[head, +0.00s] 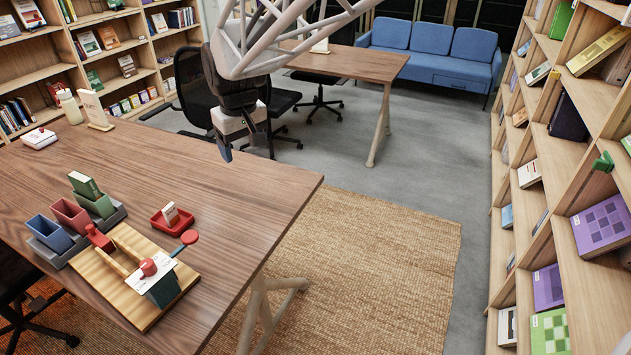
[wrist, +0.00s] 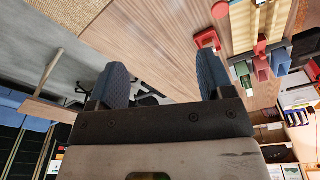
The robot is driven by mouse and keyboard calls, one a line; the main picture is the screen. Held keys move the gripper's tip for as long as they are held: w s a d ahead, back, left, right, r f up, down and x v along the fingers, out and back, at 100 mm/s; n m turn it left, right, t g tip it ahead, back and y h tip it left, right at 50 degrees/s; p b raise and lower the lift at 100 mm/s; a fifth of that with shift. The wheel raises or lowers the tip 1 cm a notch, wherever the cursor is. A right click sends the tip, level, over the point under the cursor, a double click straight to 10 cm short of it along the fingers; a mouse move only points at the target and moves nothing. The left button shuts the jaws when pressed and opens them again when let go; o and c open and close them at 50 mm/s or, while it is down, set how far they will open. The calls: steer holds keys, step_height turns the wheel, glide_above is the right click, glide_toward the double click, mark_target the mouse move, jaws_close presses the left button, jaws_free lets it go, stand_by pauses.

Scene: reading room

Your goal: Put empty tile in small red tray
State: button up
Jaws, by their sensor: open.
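The small red tray (head: 177,228) lies on the wooden table, with a small white-and-red block (head: 170,214) standing in it. The tray also shows in the wrist view (wrist: 207,40). A light wooden board (head: 144,317) beside it carries red-knobbed parts and a dark green box (head: 163,290) with a white card (head: 148,277) on top. I cannot tell which piece is the empty tile. My gripper (head: 246,146) is open and empty, raised above and beyond the table's far edge, well apart from the tray. Its two blue fingers (wrist: 162,68) are spread in the wrist view.
Blue (head: 49,235), red (head: 70,216) and green (head: 97,204) bins stand in a grey holder left of the board; a green block (head: 84,186) sits in the green one. A bottle (head: 69,107) and sign (head: 94,110) stand at the back left. The table's right part is clear.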

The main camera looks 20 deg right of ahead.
steer(key=s+d+m, duration=0.1)
steer(key=s+d, duration=0.2)
steer(key=s, duration=0.6)
steer(key=s+d+f+m, duration=0.1)
steer(key=s+d, duration=0.3)
steer(key=s, duration=0.5)
steer(key=s+d+m+t, duration=0.1)
steer(key=s+d+m, duration=0.1)
steer(key=s, duration=0.8)
steer(key=shift+d+f, duration=0.2)
steer(key=shift+d, duration=0.65)
